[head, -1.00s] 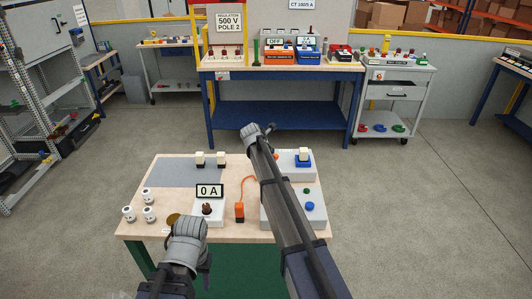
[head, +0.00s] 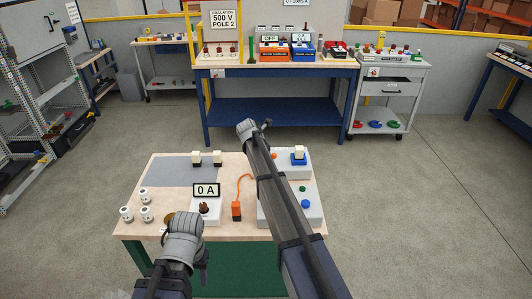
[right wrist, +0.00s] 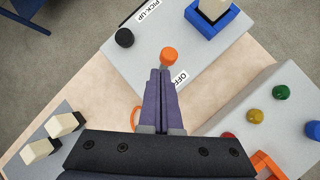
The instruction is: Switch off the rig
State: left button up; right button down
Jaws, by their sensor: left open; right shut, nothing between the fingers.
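The small rig table (head: 228,233) stands in front of me. A display on it (head: 206,190) reads "0 A". In the right wrist view my right gripper (right wrist: 163,76) is shut and empty. Its tips are right at an orange knob (right wrist: 168,56) beside an "OFF" label (right wrist: 180,79); I cannot tell if they touch. A black knob (right wrist: 124,37) sits by a "PICK-UP" label (right wrist: 141,16). A blue holder with a cream block (right wrist: 212,10) is on the same grey box. My left gripper (head: 203,258) is open and empty near the table's front left.
Three white jars (head: 146,214) stand at the table's left. Two cream blocks (head: 206,159) are at its back edge. Another grey box has green, yellow, red and blue buttons (right wrist: 281,92). A blue workbench (head: 270,105) with instruments stands behind; floor is clear between.

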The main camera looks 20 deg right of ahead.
jog(key=shift+s+a+r, duration=0.25)
jog(key=shift+s+a, duration=0.05)
jog(key=shift+a, duration=0.1)
jog(key=s+p+v, duration=0.1)
jog(key=p+v, duration=0.9)
jog(key=v, duration=0.2)
jog(key=shift+d, duration=0.25)
jog(key=shift+s+f, duration=0.1)
jog(key=shift+s, duration=0.05)
jog(key=s+a+f+m+g+y+b, duration=0.1)
jog(key=s+a+m, duration=0.4)
jog(key=s, duration=0.7)
jog(key=s+a+f+m+g+y+b, duration=0.1)
jog(key=s+a+f+m, duration=0.4)
jog(key=s, duration=0.8)
jog(key=s+a+f+m+g+y+b, duration=0.2)
jog(key=s+a+m, duration=0.4)
jog(key=s+m, duration=0.3)
jog(key=s+f+g+b, duration=0.1)
jog(key=s, duration=0.2)
jog(key=shift+s+a+f+b, duration=0.2)
jog(key=shift+a+f+b, duration=0.1)
jog(key=shift+b, duration=0.05)
